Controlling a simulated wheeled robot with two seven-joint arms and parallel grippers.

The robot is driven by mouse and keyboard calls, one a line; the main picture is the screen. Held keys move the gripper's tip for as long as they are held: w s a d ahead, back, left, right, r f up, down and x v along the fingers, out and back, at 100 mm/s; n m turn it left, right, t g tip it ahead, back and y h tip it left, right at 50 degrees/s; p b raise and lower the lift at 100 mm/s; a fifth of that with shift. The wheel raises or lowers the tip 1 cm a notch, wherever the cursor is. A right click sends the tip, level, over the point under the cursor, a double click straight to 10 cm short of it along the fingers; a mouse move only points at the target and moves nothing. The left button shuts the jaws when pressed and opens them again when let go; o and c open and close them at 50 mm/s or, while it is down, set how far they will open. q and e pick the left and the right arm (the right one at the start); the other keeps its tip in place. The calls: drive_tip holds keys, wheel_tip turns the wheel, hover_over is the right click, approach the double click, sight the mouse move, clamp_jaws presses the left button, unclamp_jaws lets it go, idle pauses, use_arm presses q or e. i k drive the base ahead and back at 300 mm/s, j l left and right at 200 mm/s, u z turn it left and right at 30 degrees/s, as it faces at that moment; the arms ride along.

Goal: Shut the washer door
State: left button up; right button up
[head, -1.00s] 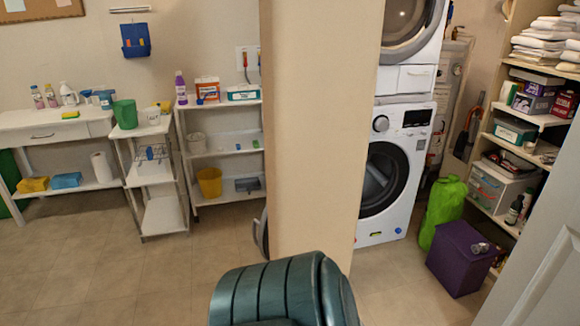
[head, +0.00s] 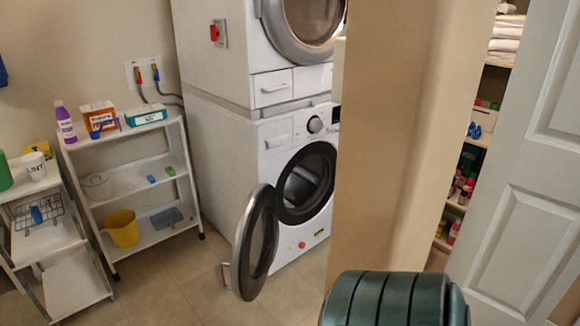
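The white washer (head: 285,152) stands at the middle of the head view, under a second white machine with a round glass door. The washer door (head: 259,243) is a round dark glass disc with a grey rim and a handle on its left side. It stands wide open, swung out to the left of the washer's round opening (head: 305,183). Neither of my grippers is in view, so their state is hidden.
A beige wall edge (head: 393,150) stands close on the right and partly hides the washer. A white panelled door (head: 530,170) is at far right. White shelves (head: 140,150) with bottles, boxes and a yellow bucket (head: 123,229) stand left. Floor before the shelves is clear.

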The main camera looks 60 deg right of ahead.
sight(245, 286)
drive_tip(key=i+l+z, duration=0.15)
drive_tip(key=i+z, duration=0.25)
drive_tip(key=i, duration=0.35)
drive_tip(key=i+j+z, duration=0.1)
drive_tip(key=i+z, duration=0.3)
drive_tip(key=i, duration=1.45)
drive_tip(key=z, duration=2.45)
